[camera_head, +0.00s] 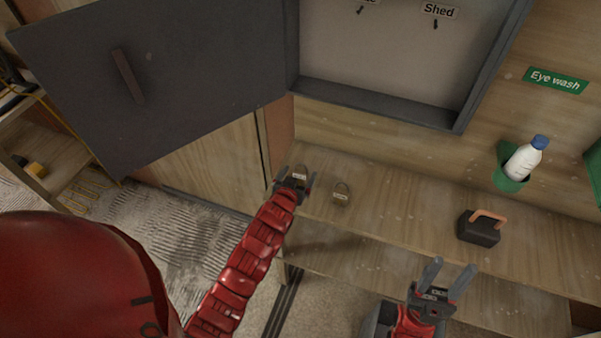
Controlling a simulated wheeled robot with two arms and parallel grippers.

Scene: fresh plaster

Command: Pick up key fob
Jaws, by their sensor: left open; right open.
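My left gripper (293,178) is open at the left end of the wooden bench. A small ringed tag that looks like a key fob (300,174) shows between or just beyond its fingers; I cannot tell whether they touch it.
An open grey cabinet (380,101) with hooks, one labelled Shed, hangs above the bench (400,215); its door (190,80) swings out left. A black box with an orange handle (479,229) and an eye wash bottle (524,160) stand right. The bench middle is clear.

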